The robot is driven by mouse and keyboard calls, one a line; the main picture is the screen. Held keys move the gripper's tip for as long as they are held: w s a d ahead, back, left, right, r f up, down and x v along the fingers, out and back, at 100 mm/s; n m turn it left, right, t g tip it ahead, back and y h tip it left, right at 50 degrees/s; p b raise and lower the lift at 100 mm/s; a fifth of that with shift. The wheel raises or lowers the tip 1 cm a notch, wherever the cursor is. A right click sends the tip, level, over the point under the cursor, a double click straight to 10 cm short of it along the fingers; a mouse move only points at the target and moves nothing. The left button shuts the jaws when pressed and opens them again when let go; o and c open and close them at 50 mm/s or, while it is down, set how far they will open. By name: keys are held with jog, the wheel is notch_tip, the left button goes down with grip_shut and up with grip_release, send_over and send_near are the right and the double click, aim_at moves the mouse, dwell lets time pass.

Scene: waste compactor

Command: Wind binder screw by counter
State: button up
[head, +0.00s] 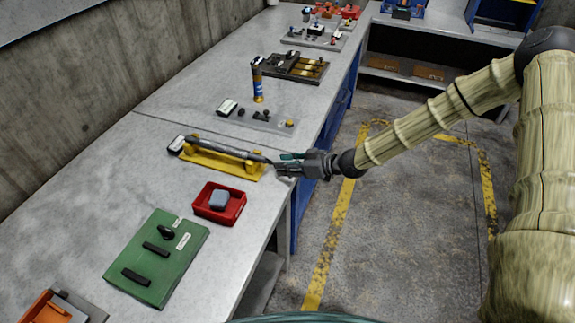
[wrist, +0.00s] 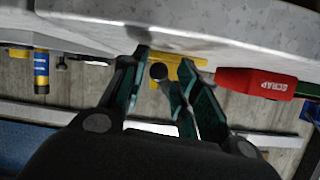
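The binder screw (head: 228,149) is a long grey rod lying across a yellow stand (head: 215,163) on the bench. A small dark box with a pale face, seemingly the counter (head: 177,144), sits at its far left end; its reading is too small to make out. My gripper (head: 283,165) is at the rod's near right end, over the bench edge. In the wrist view the rod's dark round end (wrist: 158,72) shows between the teal fingers of my gripper (wrist: 161,88), with gaps beside it. The yellow stand (wrist: 186,70) shows behind. The fingers are open; I cannot tell whether either touches the rod.
A red scrap bin (head: 231,215) with a grey block stands close in front of the stand. A green board (head: 157,257) with black handles lies nearer. A grey plate with small parts (head: 262,121) and a blue-and-yellow cylinder (head: 257,80) are beyond. Floor right of the bench is clear.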

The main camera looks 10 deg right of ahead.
dwell(0.3)
jog(key=v, duration=1.2)
dwell(0.4)
jog(key=shift+w+a+r+n+g+h, duration=1.6)
jog(key=shift+a+r+h, duration=1.45)
jog(key=shift+a+h, duration=0.95)
jog(key=shift+d+p+x, duration=0.2)
jog(key=shift+p+x, duration=1.45)
jog(key=shift+x, duration=3.7)
jog(key=shift+s+f, duration=0.1)
jog(key=shift+f, duration=0.05)
jog(key=shift+c, duration=0.5)
